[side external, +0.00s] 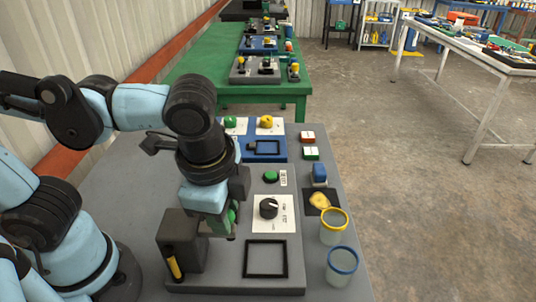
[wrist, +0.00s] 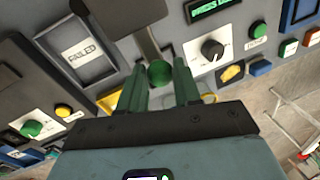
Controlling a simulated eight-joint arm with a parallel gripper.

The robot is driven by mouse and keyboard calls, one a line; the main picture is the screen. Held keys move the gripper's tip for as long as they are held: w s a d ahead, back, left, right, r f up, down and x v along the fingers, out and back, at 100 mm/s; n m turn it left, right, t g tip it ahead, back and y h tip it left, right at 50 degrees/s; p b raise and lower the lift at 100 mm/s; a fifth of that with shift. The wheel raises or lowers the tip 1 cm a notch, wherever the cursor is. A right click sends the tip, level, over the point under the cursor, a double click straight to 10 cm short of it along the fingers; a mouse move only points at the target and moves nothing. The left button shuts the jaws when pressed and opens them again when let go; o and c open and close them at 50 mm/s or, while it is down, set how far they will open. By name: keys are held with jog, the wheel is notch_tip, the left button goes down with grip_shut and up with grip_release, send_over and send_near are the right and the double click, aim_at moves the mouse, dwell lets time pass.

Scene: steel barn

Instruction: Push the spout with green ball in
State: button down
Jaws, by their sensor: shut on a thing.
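The green ball (wrist: 159,74) sits between the tips of my green fingers in the wrist view, at the end of a dark grey spout piece (wrist: 128,22). My gripper (wrist: 157,70) is shut on the ball. In the side view my gripper (side external: 231,220) points down just right of a dark grey machine block (side external: 178,236) on the front station. A yellow handle (side external: 173,265) shows on that block's front. The fingers and the block hide most of the spout and ball in the side view.
A black knob (side external: 268,207) on a white plate, a green button (side external: 271,176) and a black square frame (side external: 265,258) are close by. A yellow-rimmed cup (side external: 334,227) and a blue-rimmed cup (side external: 341,266) stand at right. A blue station (side external: 265,148) lies behind.

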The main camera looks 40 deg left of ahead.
jog(key=shift+s+a, duration=0.85)
jog(key=c, duration=0.8)
grip_release()
jog(key=shift+r, duration=0.15)
jog(key=r, duration=0.4)
jog(key=s+d+r, duration=0.1)
jog(key=r, duration=0.2)
jog(key=s+r, duration=0.1)
jog(key=r, duration=0.3)
jog(key=shift+d+r, duration=0.2)
jog(key=shift+r, duration=0.1)
jog(key=w+a+f+n+t, duration=0.1)
jog(key=w+a+f+n, duration=0.2)
jog(key=w+a+f, duration=0.1)
jog(key=w+a+f+n+t, duration=0.2)
jog(key=w+a+f+n, duration=0.2)
jog(key=w+a+f+n+t+h, duration=0.1)
jog(key=w+a+f+n+t, duration=0.1)
jog(key=w+a+f+n, duration=0.2)
jog(key=shift+a, duration=0.6)
